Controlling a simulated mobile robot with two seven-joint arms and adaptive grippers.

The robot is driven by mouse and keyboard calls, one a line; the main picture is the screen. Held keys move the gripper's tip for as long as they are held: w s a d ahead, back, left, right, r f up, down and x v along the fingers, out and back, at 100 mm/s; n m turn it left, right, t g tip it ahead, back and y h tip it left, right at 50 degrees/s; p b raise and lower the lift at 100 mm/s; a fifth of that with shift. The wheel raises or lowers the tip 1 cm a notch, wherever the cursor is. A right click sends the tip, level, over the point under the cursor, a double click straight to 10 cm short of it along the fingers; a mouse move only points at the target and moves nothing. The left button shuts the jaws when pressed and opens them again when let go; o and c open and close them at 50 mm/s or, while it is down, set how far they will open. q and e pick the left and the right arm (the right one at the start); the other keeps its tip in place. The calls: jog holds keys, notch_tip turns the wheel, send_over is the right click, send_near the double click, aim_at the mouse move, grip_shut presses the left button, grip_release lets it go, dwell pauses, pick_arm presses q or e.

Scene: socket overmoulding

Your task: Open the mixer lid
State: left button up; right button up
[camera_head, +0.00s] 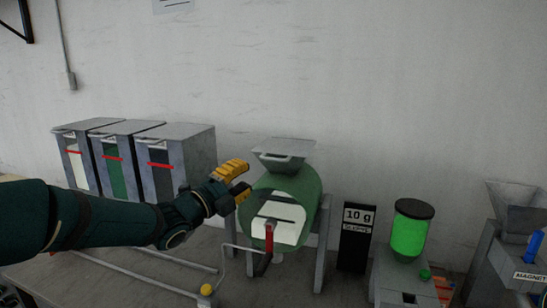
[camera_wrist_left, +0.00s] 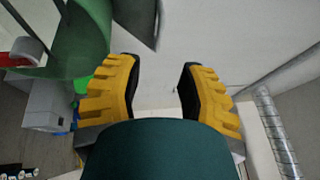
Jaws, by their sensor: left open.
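The mixer (camera_head: 312,190) is a green drum on grey legs, with a pale front panel and a red handle (camera_head: 269,238). Its grey lid (camera_head: 284,147) sits on top of the drum and looks closed. My left gripper (camera_head: 243,178), with yellow fingers, is at the upper left of the drum, beside and a little below the lid. In the left wrist view its two fingers (camera_wrist_left: 160,85) are apart with nothing between them. The green drum (camera_wrist_left: 85,40) shows at the upper left of that view, apart from the fingers. My right gripper is not in view.
Several grey bins (camera_head: 190,150) with red bars stand at the left, behind my left arm. A black "10 g" sign (camera_head: 356,237), a bright green container (camera_head: 408,232) and a grey hopper machine labelled "MAGNET" (camera_head: 510,215) stand right of the mixer.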

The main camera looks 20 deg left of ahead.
aim_at(271, 160)
pick_arm(q)
jog(key=p+x, duration=0.1)
jog(key=x, duration=1)
jog(key=shift+f, duration=0.1)
jog(key=shift+o, duration=0.3)
jog(key=shift+s, duration=0.1)
grip_shut()
